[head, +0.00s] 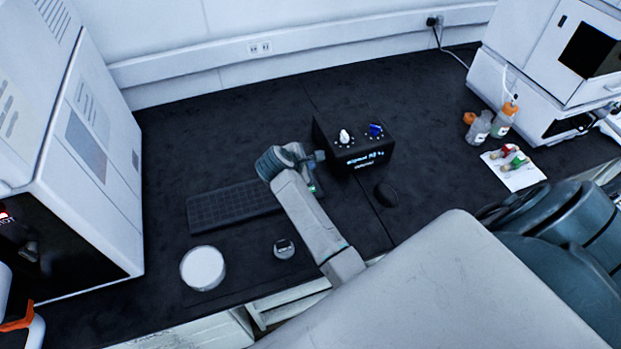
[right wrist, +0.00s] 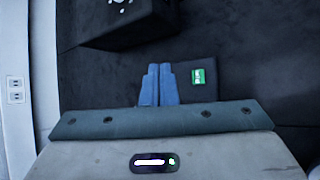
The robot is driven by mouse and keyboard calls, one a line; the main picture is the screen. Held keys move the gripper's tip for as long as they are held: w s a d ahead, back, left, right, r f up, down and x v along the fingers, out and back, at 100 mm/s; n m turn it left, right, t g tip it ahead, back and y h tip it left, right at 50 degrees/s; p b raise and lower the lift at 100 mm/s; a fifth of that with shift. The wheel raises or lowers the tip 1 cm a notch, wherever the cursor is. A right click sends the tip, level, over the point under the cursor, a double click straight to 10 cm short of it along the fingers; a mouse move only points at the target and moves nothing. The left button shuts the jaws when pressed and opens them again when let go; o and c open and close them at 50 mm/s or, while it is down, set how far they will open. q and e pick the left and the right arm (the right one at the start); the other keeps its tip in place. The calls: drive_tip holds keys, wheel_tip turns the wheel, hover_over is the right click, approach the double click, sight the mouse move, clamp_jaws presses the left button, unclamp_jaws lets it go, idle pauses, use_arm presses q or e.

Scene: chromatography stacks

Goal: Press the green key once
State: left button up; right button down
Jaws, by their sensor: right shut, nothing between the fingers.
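The green key (right wrist: 199,77) is a small green rectangle with pale markings on a dark surface in the right wrist view. In the head view, a sliver of green (head: 313,188) shows beside my right arm; the arm hides the area around it. My right gripper (right wrist: 158,68) is shut and empty, its two blue fingers together. In the wrist view its fingertips are left of the green key, with a gap between. In the head view the right gripper (head: 318,156) is near the front left of the black control box.
The black control box (head: 345,168) has a white knob and a blue knob. A keyboard (head: 232,205) lies left of my arm, a mouse (head: 386,194) right of it. A white round dish (head: 203,268) and a small round item (head: 284,249) are nearer the front. The back bench is clear.

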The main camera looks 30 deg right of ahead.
drive_tip(key=b, duration=0.4)
hover_over(314, 186)
drive_tip(key=s+a, duration=0.1)
drive_tip(key=a, duration=0.2)
drive_tip(key=f, duration=0.7)
drive_tip(key=shift+d+f, duration=0.25)
drive_tip(key=shift+f, duration=0.1)
drive_tip(key=shift+f+b, duration=0.55)
drive_tip(key=shift+b, duration=0.2)
idle(0.5)
drive_tip(key=shift+f+b, duration=0.4)
drive_tip(key=shift+b, duration=0.2)
drive_tip(key=shift+f+b, duration=0.4)
drive_tip(key=shift+b, duration=0.1)
idle(0.4)
idle(0.3)
drive_tip(key=shift+r+p, duration=0.35)
drive_tip(key=shift+r, duration=0.45)
